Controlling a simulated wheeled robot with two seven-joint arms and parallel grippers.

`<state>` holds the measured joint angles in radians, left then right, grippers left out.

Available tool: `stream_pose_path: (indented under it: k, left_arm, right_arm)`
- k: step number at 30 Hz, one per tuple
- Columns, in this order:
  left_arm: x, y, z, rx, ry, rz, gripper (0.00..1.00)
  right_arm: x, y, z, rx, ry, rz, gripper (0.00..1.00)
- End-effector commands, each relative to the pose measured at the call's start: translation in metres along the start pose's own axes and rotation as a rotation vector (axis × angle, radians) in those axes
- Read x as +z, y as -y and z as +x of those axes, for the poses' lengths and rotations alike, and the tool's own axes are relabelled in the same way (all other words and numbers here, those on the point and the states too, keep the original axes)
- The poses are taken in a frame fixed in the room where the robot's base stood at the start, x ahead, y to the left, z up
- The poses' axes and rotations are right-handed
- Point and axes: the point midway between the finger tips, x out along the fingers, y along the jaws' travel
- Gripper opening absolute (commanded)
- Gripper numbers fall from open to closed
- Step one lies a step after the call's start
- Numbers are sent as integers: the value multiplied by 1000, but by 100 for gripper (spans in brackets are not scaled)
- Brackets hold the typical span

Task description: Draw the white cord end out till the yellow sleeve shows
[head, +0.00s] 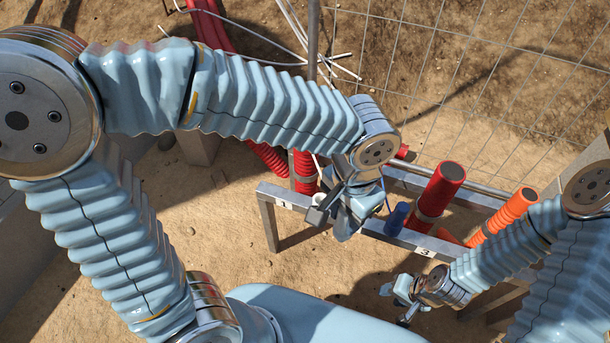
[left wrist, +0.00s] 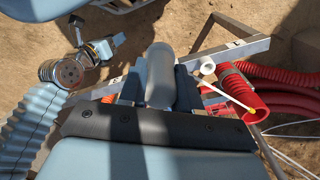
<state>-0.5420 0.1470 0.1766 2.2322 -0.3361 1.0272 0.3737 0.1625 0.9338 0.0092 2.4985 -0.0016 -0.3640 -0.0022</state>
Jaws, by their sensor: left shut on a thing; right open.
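My left gripper (head: 325,208) is shut above the numbered rail beside the left red conduit (head: 305,172). In the left wrist view, the white cord (left wrist: 226,96) slants from that conduit's mouth (left wrist: 246,106) to the fingers, where its held part is hidden. A small yellow patch (left wrist: 252,110) shows on the cord at the mouth. A white round piece (left wrist: 207,67) is beside the fingers; it also shows in the head view (head: 319,198). A pale grey rounded cylinder (left wrist: 160,78) appears between the fingers. My right gripper (head: 396,303) is open and empty, low in front of the rail.
A metal rail (head: 372,232) marked 1 and 3 runs across. A blue stub (head: 397,218), a red conduit (head: 440,192) and an orange conduit (head: 508,215) stand along it. A wire fence (head: 480,70) stands behind.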

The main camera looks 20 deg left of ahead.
Motion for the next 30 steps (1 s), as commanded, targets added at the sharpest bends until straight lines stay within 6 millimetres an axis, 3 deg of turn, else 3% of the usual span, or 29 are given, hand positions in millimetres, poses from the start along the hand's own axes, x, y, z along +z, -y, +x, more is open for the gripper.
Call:
stream_pose_path:
  k: [24,30]
  left_arm:
    - [-64,125,13,0,0,-4,0]
    - [-76,148,15,0,0,-2,0]
  right_arm:
    - [0,1,-3,0,0,0,43]
    - [0,1,-3,0,0,0,43]
